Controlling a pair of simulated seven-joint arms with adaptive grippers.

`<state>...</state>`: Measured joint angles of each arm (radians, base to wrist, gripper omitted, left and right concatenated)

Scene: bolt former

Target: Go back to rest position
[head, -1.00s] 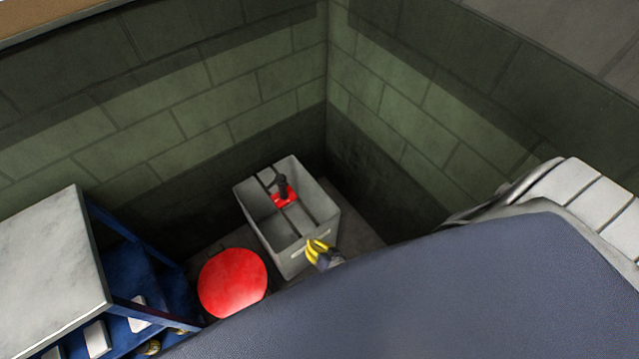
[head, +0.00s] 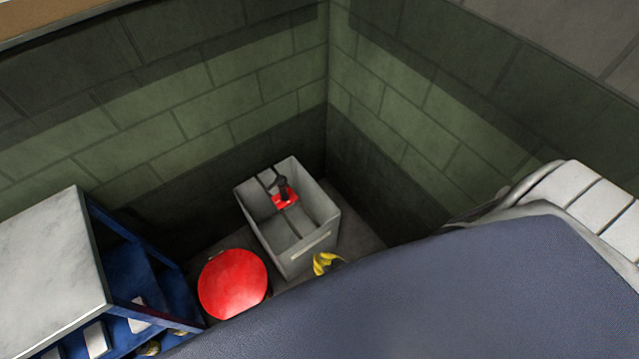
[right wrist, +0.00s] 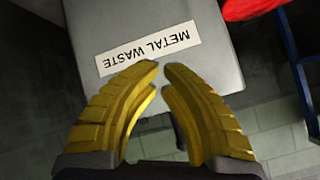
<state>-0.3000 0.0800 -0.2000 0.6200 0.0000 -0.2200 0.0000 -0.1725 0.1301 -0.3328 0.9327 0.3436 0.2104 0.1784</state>
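My right gripper (head: 325,264) has yellow fingers and is just in front of the grey bin (head: 308,257). My arm partly hides it in the head view. In the right wrist view, the fingers (right wrist: 163,67) are brought nearly together at the tips, with nothing held between them. They point at the bin's label (right wrist: 148,49), which reads METAL WASTE upside down. A red and black object (head: 285,194) lies inside the bin. My left gripper is not in view.
A round red surface (head: 233,284) stands left of the bin. A blue frame with a pale top (head: 50,265) is at the far left. Green block walls (head: 200,100) meet behind the bin. My large dark arm covers the lower right.

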